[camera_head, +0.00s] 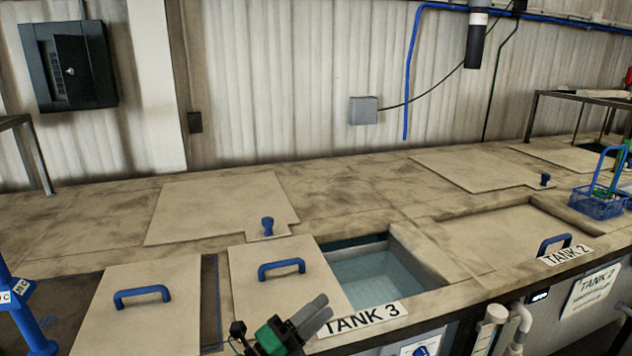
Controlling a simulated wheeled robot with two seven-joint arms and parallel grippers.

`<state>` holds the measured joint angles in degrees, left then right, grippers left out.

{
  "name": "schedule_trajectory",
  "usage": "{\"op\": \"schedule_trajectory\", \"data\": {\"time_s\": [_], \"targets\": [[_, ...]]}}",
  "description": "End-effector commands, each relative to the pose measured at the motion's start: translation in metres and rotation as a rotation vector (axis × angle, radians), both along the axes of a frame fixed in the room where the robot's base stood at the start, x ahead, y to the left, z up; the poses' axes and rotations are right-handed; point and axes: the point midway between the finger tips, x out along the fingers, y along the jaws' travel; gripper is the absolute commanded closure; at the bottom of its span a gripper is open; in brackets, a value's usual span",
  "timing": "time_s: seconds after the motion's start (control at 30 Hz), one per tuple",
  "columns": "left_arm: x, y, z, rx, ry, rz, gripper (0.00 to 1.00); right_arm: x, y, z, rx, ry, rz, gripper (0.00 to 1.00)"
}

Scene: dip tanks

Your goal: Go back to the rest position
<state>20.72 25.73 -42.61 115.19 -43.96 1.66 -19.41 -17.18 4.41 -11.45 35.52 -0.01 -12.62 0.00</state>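My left gripper (314,314), with dark and green parts and two grey fingers, is at the bottom centre. Its fingers lie close together with nothing visible between them. It is in front of the tan lid with a blue handle (282,269), beside the TANK 3 label (361,320). Whether it touches the lid or counter cannot be told. My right gripper is not in view.
Tank 3 (372,278) is partly uncovered, showing pale blue liquid. A closed lid (510,236) covers Tank 2. Another handled lid (140,312) lies at lower left. A blue wire basket (597,205) stands at the right edge. Pipes (490,328) rise at the front.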

Motion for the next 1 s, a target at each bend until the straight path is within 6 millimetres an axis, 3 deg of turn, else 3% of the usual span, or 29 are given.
{"op": "schedule_trajectory", "data": {"time_s": [0.17, 0.37, 0.47, 0.6, 0.7, 1.0], "targets": [[0.009, 0.054, -0.028, -0.271, 0.369, 0.24, 0.61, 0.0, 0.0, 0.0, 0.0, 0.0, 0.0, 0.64], [-0.009, 0.121, -0.094, -0.519, 0.8, 0.511, 0.61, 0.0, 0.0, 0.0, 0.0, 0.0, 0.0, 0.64], [-0.034, 0.151, -0.135, -0.622, 1.02, 0.647, 0.61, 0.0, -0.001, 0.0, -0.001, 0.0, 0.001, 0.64], [-0.087, 0.186, -0.19, -0.743, 1.323, 0.838, 0.61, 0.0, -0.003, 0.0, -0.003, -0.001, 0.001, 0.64], [-0.128, 0.203, -0.219, -0.8, 1.504, 0.956, 0.61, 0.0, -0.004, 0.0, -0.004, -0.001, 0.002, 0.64], [-0.231, 0.226, -0.262, -0.878, 1.872, 1.208, 0.61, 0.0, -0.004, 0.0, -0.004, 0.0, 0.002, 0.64]]}}
